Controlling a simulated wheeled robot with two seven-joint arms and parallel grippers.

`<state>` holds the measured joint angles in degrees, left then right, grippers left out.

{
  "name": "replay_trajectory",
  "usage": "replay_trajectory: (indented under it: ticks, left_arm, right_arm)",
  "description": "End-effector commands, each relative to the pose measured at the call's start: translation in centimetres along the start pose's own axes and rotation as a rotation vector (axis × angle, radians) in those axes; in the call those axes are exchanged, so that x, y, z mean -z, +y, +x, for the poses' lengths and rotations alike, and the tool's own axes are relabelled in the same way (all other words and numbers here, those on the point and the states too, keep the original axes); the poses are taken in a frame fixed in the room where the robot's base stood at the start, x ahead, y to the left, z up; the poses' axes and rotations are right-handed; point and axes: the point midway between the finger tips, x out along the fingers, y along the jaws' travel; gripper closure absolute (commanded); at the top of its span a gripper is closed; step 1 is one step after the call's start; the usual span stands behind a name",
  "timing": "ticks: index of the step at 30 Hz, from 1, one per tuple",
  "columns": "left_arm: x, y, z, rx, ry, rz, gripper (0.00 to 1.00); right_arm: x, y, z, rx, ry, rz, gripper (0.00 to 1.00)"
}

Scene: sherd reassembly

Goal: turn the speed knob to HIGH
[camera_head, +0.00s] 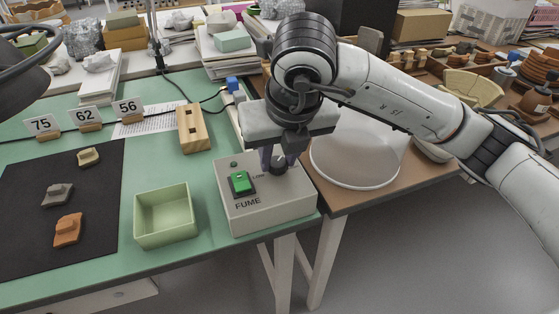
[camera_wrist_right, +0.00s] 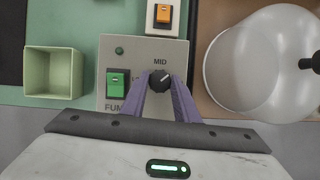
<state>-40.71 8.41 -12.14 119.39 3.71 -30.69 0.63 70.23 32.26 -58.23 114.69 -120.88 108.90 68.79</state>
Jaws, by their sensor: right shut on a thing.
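The speed knob (camera_wrist_right: 160,80) is a small black dial with a white mark, on a grey box labelled FUME (camera_head: 266,206). The label MID is above it and part of LOW is to its left. The mark seems to point to the upper right, between MID and the right side. In the head view the knob (camera_head: 279,169) is partly covered by my gripper. My right gripper (camera_wrist_right: 160,82) is shut on the knob, one purple finger on each side, pointing down at the box top. The right finger hides any label there. My left gripper is not in view.
A green rocker switch (camera_head: 241,183) and small green lamp sit left of the knob. A pale green open box (camera_head: 165,215) stands left of the FUME box. A clear round dome (camera_wrist_right: 262,65) is to the right. Sherds lie on a black mat (camera_head: 100,215).

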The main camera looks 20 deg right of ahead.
Motion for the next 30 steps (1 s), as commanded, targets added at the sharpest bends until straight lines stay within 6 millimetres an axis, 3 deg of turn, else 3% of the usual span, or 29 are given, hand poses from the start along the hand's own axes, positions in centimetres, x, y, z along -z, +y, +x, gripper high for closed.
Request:
replay_trajectory:
  ticks: [18,30]
  left_arm:
    - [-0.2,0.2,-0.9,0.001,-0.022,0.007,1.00]
    - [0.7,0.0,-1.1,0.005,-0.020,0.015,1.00]
  right_arm:
    - [-0.1,0.4,-0.2,0.212,0.003,0.498,0.95]
    - [-0.1,0.5,0.1,0.276,0.006,0.658,0.95]
